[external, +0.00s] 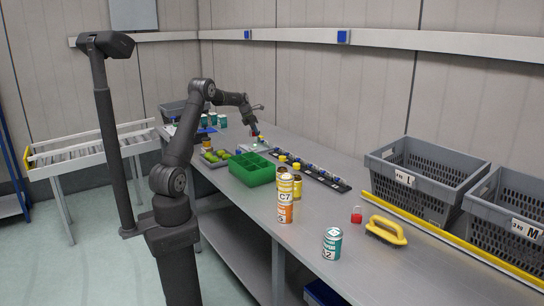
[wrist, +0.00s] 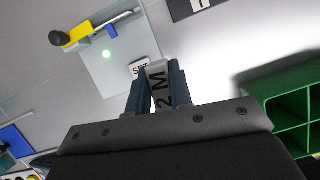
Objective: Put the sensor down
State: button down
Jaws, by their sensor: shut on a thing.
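My gripper (wrist: 160,85) is shut on a small grey piece with a pale label reading "2 M" (wrist: 157,82), which appears to be the sensor. Its lower part is hidden by my gripper body. Just beyond the fingertips is a pale plate (wrist: 103,72) with a lit green spot, a yellow and black part and a blue part. In the external view my gripper (external: 255,132) is low over the far part of the bench; the sensor is too small to make out there.
A green divided bin (external: 252,172) stands nearby; it also shows at right in the wrist view (wrist: 278,112). A dark rail with several small parts (external: 320,173), cans (external: 332,244), a yellow-handled tool (external: 386,231) and grey crates (external: 425,172) occupy the nearer bench.

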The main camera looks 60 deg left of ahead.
jog(key=shift+n+y, duration=0.3)
jog(key=shift+n, duration=0.5)
jog(key=s+a+f, duration=0.2)
jog(key=a, duration=0.4)
jog(key=s+a+f, duration=0.2)
jog(key=a, duration=0.4)
jog(key=s+a+f, duration=0.2)
jog(key=a, duration=0.5)
jog(key=shift+s+f, duration=0.2)
jog(key=shift+f, duration=0.05)
jog(key=shift+s+a+f, duration=0.15)
jog(key=shift+a+f, duration=0.15)
jog(key=shift+a, duration=0.2)
jog(key=shift+f, duration=1.95)
jog(key=shift+f, duration=0.15)
jog(key=c, duration=1.3)
grip_release()
